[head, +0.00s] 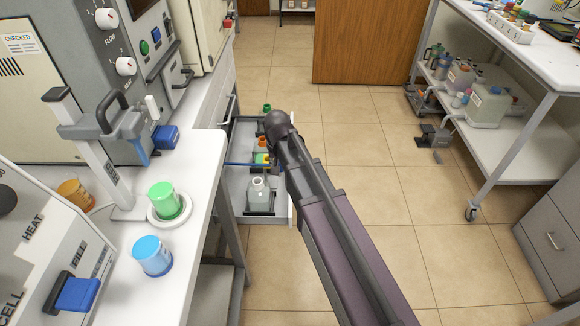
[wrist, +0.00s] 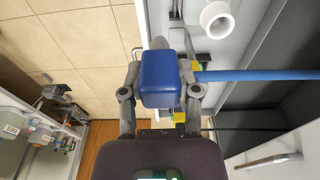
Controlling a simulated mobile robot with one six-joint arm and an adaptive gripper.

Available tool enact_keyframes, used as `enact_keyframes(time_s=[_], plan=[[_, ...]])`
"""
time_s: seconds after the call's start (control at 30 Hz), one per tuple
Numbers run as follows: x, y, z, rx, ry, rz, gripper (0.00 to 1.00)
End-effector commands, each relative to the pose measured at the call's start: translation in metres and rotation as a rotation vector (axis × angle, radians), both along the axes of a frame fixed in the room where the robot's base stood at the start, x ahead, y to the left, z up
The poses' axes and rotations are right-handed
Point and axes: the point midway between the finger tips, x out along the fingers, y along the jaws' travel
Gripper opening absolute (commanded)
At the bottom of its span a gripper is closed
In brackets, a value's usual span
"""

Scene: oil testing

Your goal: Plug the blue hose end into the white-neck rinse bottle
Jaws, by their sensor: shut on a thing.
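My gripper (wrist: 160,70) is shut on the blue hose end (wrist: 158,85), a blue block, seen in the wrist view. The blue hose (wrist: 250,75) runs from it to the right. In the head view my gripper (head: 271,162) is partly hidden by my arm, and the hose (head: 238,164) shows to its left. The white-neck rinse bottle (head: 259,196) stands upright in the open drawer, below my gripper in the picture. Its white open neck (wrist: 217,19) shows at the top of the wrist view, apart from the hose end and to its upper right.
The open drawer (head: 236,190) also holds an orange-necked bottle (head: 263,143) and a green-necked one (head: 267,107). The white bench (head: 190,250) with green (head: 164,199) and blue (head: 152,255) cups is on the left. A shelf cart (head: 535,145) stands right, with clear floor between.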

Motion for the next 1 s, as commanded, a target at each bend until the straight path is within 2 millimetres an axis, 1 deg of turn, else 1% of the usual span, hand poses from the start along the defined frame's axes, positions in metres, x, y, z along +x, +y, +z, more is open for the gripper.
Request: enact_keyframes(time_s=[0.03,0.2,0.3,0.4,0.53,1.0], plan=[[0.005,0.013,0.01,0.0,0.0,0.003,0.0],[0.011,0.048,0.024,0.0,0.0,0.003,0.0],[0.013,0.064,0.029,0.0,0.0,0.002,0.0],[0.014,0.074,0.032,0.0,-0.001,0.0,0.0],[0.013,0.079,0.032,0.0,-0.001,-0.001,0.0],[0.013,0.078,0.029,0.0,-0.001,-0.001,0.0]])
